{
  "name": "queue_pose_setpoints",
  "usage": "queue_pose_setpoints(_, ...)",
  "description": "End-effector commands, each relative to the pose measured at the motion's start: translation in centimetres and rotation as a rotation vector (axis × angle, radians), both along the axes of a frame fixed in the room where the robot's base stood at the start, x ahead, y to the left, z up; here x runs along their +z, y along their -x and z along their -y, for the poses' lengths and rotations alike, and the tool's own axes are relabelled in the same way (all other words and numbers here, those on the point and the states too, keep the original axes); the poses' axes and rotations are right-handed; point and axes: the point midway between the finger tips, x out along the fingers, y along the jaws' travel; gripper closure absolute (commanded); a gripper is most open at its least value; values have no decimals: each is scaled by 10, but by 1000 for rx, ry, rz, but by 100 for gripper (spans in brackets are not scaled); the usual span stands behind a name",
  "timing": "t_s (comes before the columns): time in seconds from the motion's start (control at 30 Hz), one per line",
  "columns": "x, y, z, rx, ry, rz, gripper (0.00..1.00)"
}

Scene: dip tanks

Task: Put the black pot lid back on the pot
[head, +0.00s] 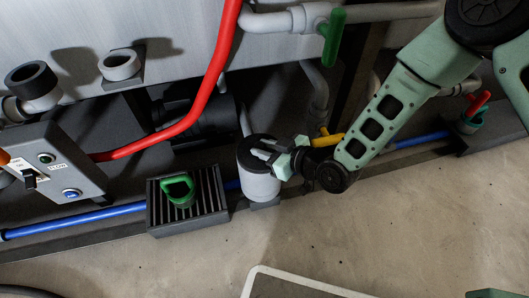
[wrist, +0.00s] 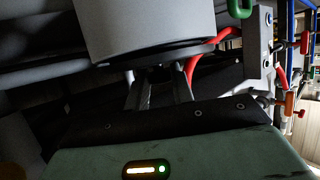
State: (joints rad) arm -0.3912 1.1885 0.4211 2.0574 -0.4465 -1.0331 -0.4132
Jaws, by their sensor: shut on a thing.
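The pot (head: 260,187) is a light grey cylinder standing by the tank wall near the middle of the head view. The black lid (head: 255,139) is a dark round shape at the pot's top. My gripper (head: 268,153) comes in from the right at the lid, shut on it. In the wrist view the grey pot (wrist: 145,28) fills the upper middle, with the dark lid (wrist: 190,53) along its end. The gripper fingers (wrist: 160,92) reach to the lid; the grip point is dark. I cannot tell whether the lid is fully seated.
A slotted dark box (head: 212,212) with a green handle (head: 178,188) stands left of the pot. A control box (head: 58,165), a red hose (head: 190,115) and a blue pipe (head: 70,222) are further left. Open concrete floor (head: 370,235) lies in front.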

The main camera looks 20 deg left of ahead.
Motion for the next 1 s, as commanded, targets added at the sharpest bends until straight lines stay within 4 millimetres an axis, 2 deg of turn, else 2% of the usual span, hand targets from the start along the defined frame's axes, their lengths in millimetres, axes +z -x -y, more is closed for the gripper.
queue_pose_setpoints(0.03, -5, 0, 0, 0, -1, 0, 99)
queue_pose_setpoints(0.37, -6, 0, 0, 0, -1, 0, 99)
queue_pose_setpoints(0.4, -6, 0, 0, 0, -1, 0, 73)
queue_pose_setpoints(0.47, -6, 0, 0, 0, -1, 0, 57)
queue_pose_setpoints(0.5, -5, 0, 0, 0, -1, 0, 54)
queue_pose_setpoints(0.83, 0, 0, 0, 0, -1, 0, 54)
queue_pose_setpoints(1.0, 11, 8, 21, -2, 0, -2, 54)
